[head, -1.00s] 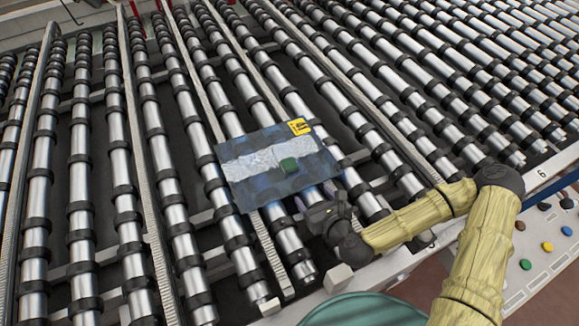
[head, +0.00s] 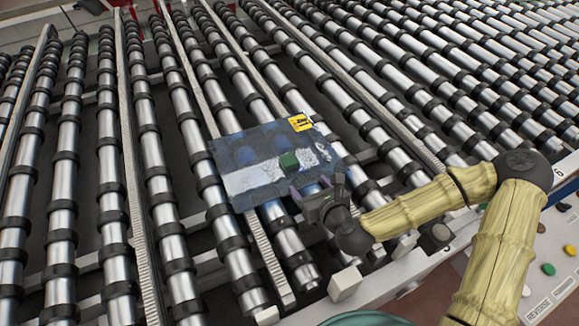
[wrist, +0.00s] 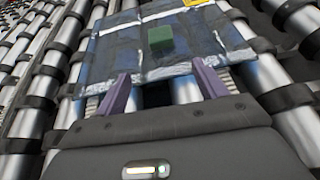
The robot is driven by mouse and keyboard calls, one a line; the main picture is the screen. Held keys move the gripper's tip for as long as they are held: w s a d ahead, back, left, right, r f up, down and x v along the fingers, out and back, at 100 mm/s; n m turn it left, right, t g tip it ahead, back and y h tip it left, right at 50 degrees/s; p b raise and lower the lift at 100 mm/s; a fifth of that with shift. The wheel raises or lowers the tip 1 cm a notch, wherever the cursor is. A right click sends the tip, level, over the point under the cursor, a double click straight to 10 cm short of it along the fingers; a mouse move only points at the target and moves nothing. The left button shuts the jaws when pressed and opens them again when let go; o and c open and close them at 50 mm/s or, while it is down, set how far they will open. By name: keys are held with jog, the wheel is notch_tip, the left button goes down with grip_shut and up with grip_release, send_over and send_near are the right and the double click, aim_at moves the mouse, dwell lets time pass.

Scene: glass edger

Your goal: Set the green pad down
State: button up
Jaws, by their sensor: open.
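The green pad (head: 289,161) is a small dark green block on a dark, see-through glass pane (head: 240,150). In the wrist view the pad (wrist: 160,39) shows on the pane, ahead of my gripper and roughly centred between its fingers. My gripper (head: 316,188) is open and empty, with its two purple fingers apart at the pane's near edge. In the wrist view the fingers (wrist: 160,74) stand on either side of a clear gap, with the pad beyond their tips. I cannot tell whether the fingertips touch the pane.
The pane lies over a bed of metal rollers (head: 70,150) with black rings and pale toothed strips between them. A yellow label (head: 300,123) is on the pane's far right corner. A control panel with coloured buttons (head: 548,269) is at the lower right. Rollers left of the pane are bare.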

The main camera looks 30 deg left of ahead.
aim_at(293, 164)
jog(key=p+x, duration=0.2)
jog(key=x, duration=0.6)
jog(key=shift+a, duration=0.1)
jog(key=shift+w+a+p, duration=0.25)
jog(key=shift+w+p, duration=0.05)
jog(key=shift+p, duration=0.05)
jog(key=x, duration=0.1)
jog(key=p+x, duration=0.1)
jog(key=x, duration=0.1)
jog(key=shift+w+a+r+p, duration=0.15)
jog(key=shift+w+r+p, duration=0.05)
jog(key=shift+p, duration=0.1)
jog(key=shift+w+a+f, duration=0.35)
jog(key=shift+a, duration=0.05)
